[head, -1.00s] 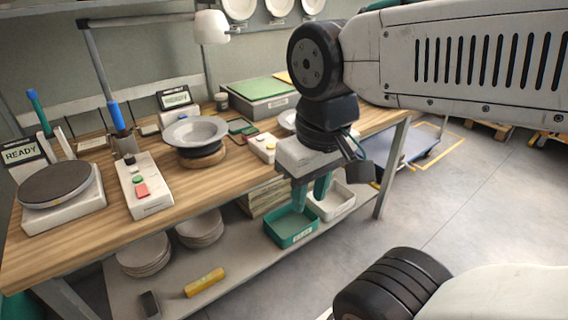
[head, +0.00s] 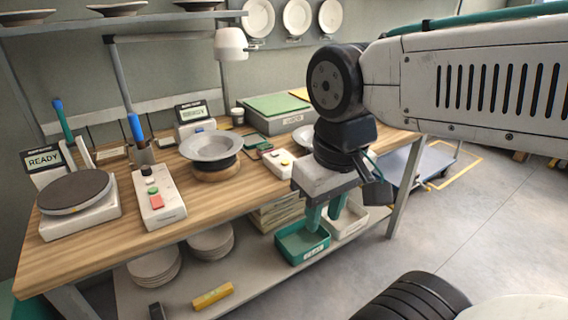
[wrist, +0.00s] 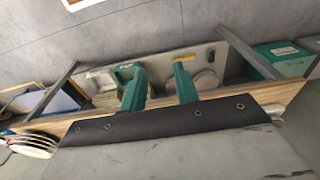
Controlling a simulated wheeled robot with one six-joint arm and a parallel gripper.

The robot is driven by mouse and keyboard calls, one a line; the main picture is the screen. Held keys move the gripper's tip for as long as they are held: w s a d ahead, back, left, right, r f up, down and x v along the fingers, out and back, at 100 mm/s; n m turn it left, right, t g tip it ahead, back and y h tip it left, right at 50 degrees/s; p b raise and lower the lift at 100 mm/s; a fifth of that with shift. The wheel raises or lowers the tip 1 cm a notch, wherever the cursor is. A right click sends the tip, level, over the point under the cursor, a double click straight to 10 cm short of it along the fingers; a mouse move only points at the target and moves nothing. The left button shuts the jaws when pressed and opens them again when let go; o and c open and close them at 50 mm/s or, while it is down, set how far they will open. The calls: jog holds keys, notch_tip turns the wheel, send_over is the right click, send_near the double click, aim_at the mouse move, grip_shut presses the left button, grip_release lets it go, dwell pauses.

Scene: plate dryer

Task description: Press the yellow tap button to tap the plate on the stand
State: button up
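A grey plate (head: 211,145) rests on a round stand with a wooden base (head: 217,172) on the bench. Right of it is a small white button box (head: 279,165). Its small yellow button (head: 274,156) sits beside a red one. My gripper (head: 324,214) hangs right of this box, past the bench's front edge, with its teal fingers pointing down. The fingers are apart with nothing between them. In the wrist view the fingers (wrist: 160,88) are also spread and touch nothing; the yellow button cannot be made out there.
Another white box (head: 160,200) with green and red buttons stands left of the stand, by a round dark turntable (head: 75,192). A white lamp (head: 231,43) hangs above. Teal (head: 302,245) and white trays sit on the lower shelf.

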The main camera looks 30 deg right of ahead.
grip_shut()
dwell(1.8)
